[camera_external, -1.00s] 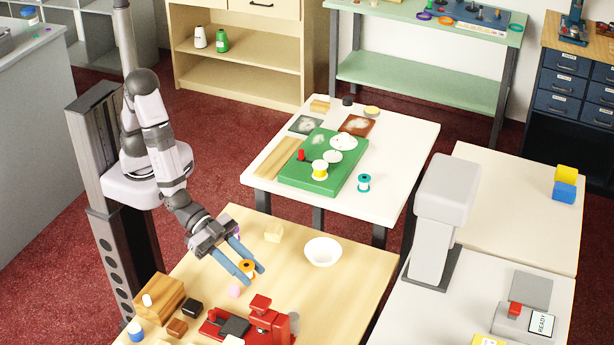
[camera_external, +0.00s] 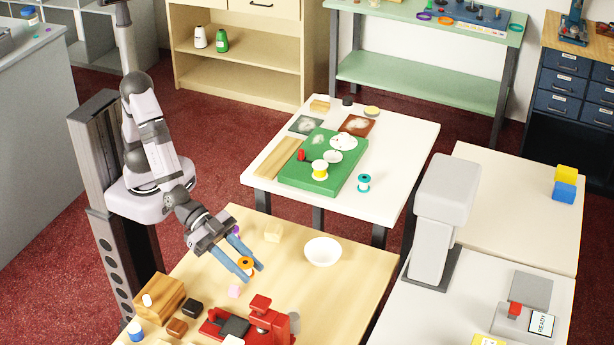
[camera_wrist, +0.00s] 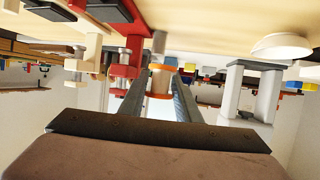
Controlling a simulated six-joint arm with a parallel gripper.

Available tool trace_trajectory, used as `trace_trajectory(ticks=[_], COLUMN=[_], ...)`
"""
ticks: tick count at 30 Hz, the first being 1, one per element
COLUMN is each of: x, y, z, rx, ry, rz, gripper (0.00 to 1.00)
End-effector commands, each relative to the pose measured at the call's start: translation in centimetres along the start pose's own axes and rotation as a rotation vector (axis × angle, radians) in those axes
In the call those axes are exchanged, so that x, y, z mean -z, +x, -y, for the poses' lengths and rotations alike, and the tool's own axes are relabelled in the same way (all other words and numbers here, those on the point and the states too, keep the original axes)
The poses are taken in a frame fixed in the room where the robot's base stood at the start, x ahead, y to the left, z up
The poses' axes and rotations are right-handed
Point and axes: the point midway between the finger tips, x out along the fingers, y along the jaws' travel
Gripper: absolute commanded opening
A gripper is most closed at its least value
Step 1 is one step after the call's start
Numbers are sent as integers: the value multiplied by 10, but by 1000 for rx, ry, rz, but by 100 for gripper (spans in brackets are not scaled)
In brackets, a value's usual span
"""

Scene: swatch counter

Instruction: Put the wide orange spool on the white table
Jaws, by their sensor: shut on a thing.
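The wide orange spool (camera_external: 246,264) is between the two blue-grey fingers of my gripper (camera_external: 254,271), over the left part of the light wooden table (camera_external: 345,285). My gripper is shut on it. In the wrist view the orange spool (camera_wrist: 161,68) shows partly between the fingertips (camera_wrist: 166,75); the fingers hide some of it. I cannot tell how far it is above the wood. The white table (camera_external: 405,145) stands behind the wooden one, with a green board (camera_external: 300,180) on it.
The green board carries a yellow spool (camera_external: 320,170) and white discs. A teal spool (camera_external: 364,182) stands to its right. The white table's right side has bare room.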

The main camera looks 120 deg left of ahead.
Motion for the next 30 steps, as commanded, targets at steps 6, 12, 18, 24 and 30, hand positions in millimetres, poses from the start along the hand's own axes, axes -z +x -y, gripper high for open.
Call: trace_trajectory(ticks=[6, 12, 18, 24, 30], x=[-25, -49, -54, -68, -89], y=[10, 20, 22, 28, 37], z=[0, 0, 0, 0, 0], rx=[1, 0, 0, 1, 0], ry=[2, 1, 0, 2, 2], rz=[5, 4, 0, 4, 3], gripper=[6, 6, 6, 6, 6])
